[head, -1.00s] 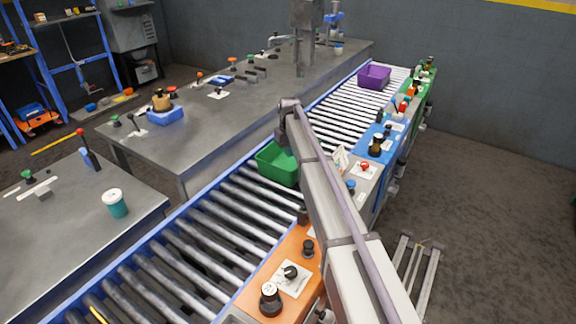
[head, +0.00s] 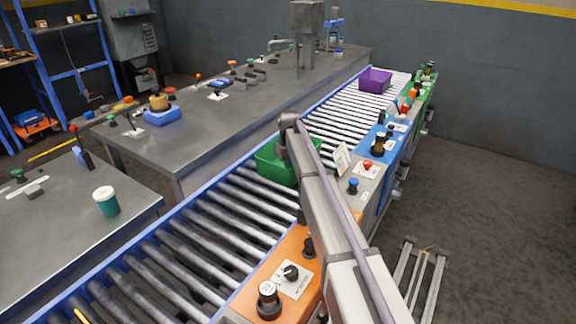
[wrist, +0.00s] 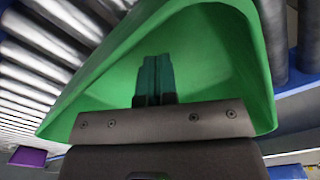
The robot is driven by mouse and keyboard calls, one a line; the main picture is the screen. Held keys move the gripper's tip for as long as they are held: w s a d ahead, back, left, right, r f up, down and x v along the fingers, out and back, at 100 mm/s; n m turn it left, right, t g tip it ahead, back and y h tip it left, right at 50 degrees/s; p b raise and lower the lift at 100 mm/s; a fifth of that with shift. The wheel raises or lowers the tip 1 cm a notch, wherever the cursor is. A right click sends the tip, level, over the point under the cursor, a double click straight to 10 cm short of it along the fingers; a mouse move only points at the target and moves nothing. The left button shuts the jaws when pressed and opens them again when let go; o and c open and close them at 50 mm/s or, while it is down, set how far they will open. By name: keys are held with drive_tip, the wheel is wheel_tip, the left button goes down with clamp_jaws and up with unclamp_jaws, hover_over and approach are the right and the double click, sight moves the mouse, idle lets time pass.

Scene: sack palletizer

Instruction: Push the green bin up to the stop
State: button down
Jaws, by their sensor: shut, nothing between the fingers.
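The green bin (head: 268,167) sits on the roller conveyor, partly hidden behind my arm in the head view. In the wrist view the bin (wrist: 210,50) fills much of the picture, with its open inside facing the camera. My gripper (wrist: 155,68) is shut and empty, its dark teal fingertips seen against the bin's inside. I cannot tell whether they touch it. In the head view the fingers are hidden. I cannot make out the stop in either view.
A purple bin (head: 375,80) stands farther up the conveyor, with bare rollers (head: 340,112) between it and the green bin. Control panels (head: 372,150) line the conveyor's right side. Grey tables, one with a teal cup (head: 106,201), stand to its left.

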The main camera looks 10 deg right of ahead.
drive_tip(key=shift+s+a, duration=2.05)
drive_tip(key=shift+s, duration=0.15)
drive_tip(key=shift+s+a, duration=2)
drive_tip(key=shift+s, duration=0.2)
drive_tip(key=shift+s+a, duration=2.05)
drive_tip(key=shift+s, duration=0.2)
drive_tip(key=shift+s+a, duration=2)
drive_tip(key=shift+s, duration=0.2)
drive_tip(key=shift+s+a, duration=2.05)
drive_tip(key=shift+s, duration=0.15)
drive_tip(key=shift+s+a, duration=2.05)
drive_tip(key=shift+s, duration=0.15)
drive_tip(key=shift+s+a, duration=2.05)
drive_tip(key=shift+s, duration=0.2)
drive_tip(key=shift+s+a, duration=2)
drive_tip(key=shift+s, duration=0.2)
